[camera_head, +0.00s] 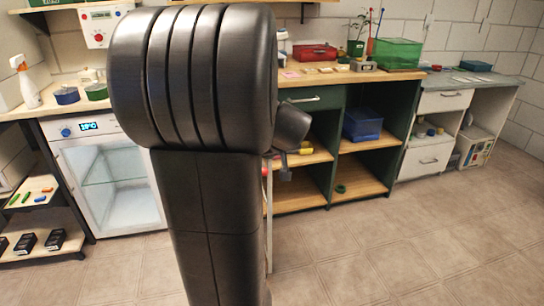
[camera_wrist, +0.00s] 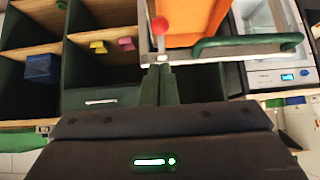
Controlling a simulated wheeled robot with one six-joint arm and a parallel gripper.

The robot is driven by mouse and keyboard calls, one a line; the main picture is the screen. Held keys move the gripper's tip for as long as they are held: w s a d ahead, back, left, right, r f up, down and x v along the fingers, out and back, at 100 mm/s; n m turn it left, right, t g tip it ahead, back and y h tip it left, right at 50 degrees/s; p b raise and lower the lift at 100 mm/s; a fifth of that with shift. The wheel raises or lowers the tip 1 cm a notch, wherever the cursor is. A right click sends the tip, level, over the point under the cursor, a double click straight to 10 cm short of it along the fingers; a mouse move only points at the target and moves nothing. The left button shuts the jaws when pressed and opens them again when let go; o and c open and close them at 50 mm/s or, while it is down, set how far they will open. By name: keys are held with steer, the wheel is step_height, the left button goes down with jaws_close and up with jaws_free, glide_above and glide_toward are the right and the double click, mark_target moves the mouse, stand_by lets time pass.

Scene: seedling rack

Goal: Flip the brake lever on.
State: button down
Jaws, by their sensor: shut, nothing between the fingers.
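In the wrist view a red round knob (camera_wrist: 160,25), which looks like the end of the brake lever, shows at the top middle beside a pale frame bar. A green handle bar (camera_wrist: 250,43) and an orange panel (camera_wrist: 192,20) belong to the same framed piece. In the head view my arm hides the lever and most of the framed piece.
A green shelf unit (camera_head: 335,150) with a blue bin (camera_head: 362,124) stands behind. A glass-door cabinet (camera_head: 110,178) is at the left, beside a low rack (camera_head: 40,215). White drawers (camera_head: 425,160) stand right. Floor at the right front is clear.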

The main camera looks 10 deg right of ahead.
steer(key=s+r, duration=0.4)
steer(key=s, duration=0.5)
steer(key=shift+d+r, duration=0.25)
steer(key=shift+d, duration=0.05)
steer(key=w+f+b, duration=0.2)
steer(key=w+f, duration=0.5)
steer(key=w, duration=0.4)
steer(key=shift+a, duration=0.45)
steer(key=shift+r, duration=0.2)
